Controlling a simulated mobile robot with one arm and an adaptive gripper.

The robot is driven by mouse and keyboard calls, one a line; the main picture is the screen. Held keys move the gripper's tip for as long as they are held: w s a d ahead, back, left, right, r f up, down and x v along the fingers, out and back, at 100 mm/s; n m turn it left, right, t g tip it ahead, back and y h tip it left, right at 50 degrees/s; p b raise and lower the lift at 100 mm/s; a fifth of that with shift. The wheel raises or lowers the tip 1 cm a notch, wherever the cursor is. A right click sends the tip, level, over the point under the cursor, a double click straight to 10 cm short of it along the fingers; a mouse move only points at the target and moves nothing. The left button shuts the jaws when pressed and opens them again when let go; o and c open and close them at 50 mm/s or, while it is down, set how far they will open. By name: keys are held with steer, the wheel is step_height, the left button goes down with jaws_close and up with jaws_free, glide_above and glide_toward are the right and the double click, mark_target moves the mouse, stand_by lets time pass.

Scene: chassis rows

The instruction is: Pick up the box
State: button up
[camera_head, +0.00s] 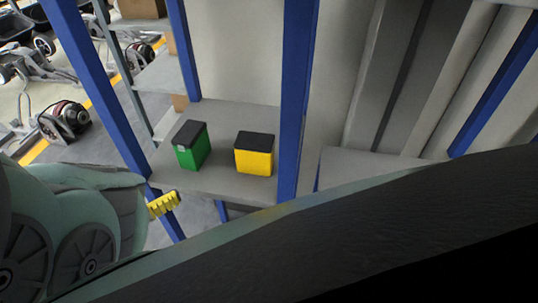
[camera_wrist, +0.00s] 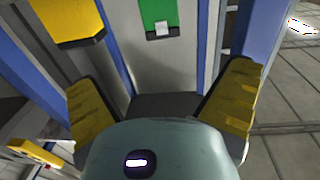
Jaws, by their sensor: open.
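Two boxes stand apart on a grey shelf. The green box (camera_head: 192,150) has a dark lid and is on the left; the yellow box (camera_head: 255,158) has a dark lid and is on the right. My gripper (camera_head: 163,203) shows one yellow finger pad near the shelf's left front post, below and left of the green box. In the wrist view my gripper (camera_wrist: 165,88) has its two yellow-padded fingers spread wide, with nothing between them. The green box (camera_wrist: 159,14), with a white patch, is cut off at the top centre. The yellow box (camera_wrist: 70,22) is at the top left.
The grey shelf (camera_head: 225,188) has blue posts (camera_head: 297,90) (camera_head: 102,85) at its front; one rises just right of the yellow box. Another rack (camera_head: 160,75) with brown cartons stands behind on the left. Wheeled chassis (camera_head: 62,120) stand on the floor at far left.

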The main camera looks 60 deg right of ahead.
mark_target(181, 147)
steer(key=x, duration=0.9)
steer(key=shift+w+d+f, duration=0.15)
steer(key=shift+d+f, duration=0.05)
steer(key=shift+d, duration=0.1)
steer(key=shift+r+b+x, duration=0.1)
steer(key=shift+b+x, duration=0.35)
steer(key=shift+x, duration=1.1)
steer(key=shift+r+b+x, duration=0.15)
steer(key=shift+b+x, duration=0.25)
steer(key=shift+x, duration=1.1)
steer(key=shift+w+a, duration=0.1)
steer(key=shift+w, duration=0.05)
steer(key=shift+c, duration=0.2)
steer(key=c, duration=1.3)
step_height(181, 147, up, 18)
steer(key=p, duration=0.8)
steer(key=shift+p, duration=0.4)
